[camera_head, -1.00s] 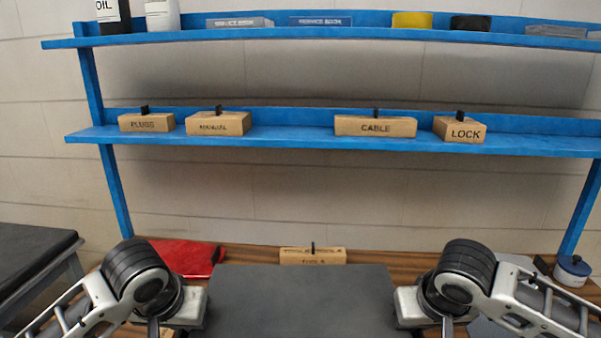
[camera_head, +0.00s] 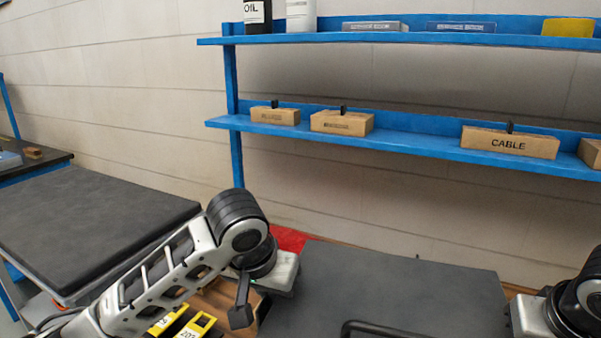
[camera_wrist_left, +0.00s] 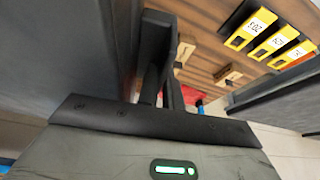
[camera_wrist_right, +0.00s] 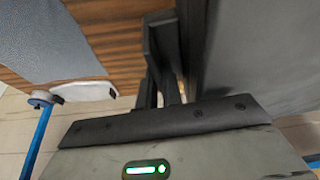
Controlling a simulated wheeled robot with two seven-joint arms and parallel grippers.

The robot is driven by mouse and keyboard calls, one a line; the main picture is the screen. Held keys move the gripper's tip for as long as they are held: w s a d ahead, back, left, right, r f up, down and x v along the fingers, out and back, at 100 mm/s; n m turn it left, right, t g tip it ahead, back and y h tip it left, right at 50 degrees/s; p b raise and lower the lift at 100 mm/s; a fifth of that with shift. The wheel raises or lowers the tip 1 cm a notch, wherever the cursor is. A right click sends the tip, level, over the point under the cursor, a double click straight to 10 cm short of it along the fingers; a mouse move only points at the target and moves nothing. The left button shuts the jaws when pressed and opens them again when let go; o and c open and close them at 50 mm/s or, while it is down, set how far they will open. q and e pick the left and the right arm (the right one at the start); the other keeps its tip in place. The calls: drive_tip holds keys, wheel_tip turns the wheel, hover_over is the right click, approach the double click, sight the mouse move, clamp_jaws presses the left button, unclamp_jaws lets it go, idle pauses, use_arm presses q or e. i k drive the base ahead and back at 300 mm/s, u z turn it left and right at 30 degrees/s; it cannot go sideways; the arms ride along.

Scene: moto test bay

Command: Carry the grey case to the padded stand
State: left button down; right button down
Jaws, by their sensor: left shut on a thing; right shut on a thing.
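The grey case (camera_head: 385,290) is a large dark flat-topped box between my two arms, with a black handle at its near side. Its side fills the left of the left wrist view (camera_wrist_left: 60,60) and the right of the right wrist view (camera_wrist_right: 260,55). My left gripper (camera_head: 241,316) is shut on the case at its left side. My right gripper (camera_wrist_right: 165,60) is shut on its other side; in the head view only part of that arm shows at the right edge. The padded stand (camera_head: 95,225) has a dark grey top and stands to the left, apart from the case.
A wooden bench carries yellow labelled items (camera_head: 190,325) beside my left gripper and a red cloth (camera_head: 290,238) behind the case. Blue shelves (camera_head: 350,140) with labelled boxes stand behind. Another bench (camera_head: 30,160) is at far left. The stand's top is clear.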

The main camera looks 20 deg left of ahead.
sight(29, 209)
drive_tip(key=u, duration=0.55)
drive_tip(key=k, duration=0.75)
drive_tip(key=u, duration=1)
drive_tip(key=k, duration=0.55)
drive_tip(key=u, duration=0.8)
drive_tip(key=i, duration=1)
drive_tip(key=u, duration=0.5)
drive_tip(key=i, duration=3.75)
drive_tip(key=z, duration=1.2)
drive_tip(key=i, duration=0.65)
drive_tip(key=z, duration=1.35)
drive_tip(key=i, duration=0.65)
drive_tip(key=z, duration=0.5)
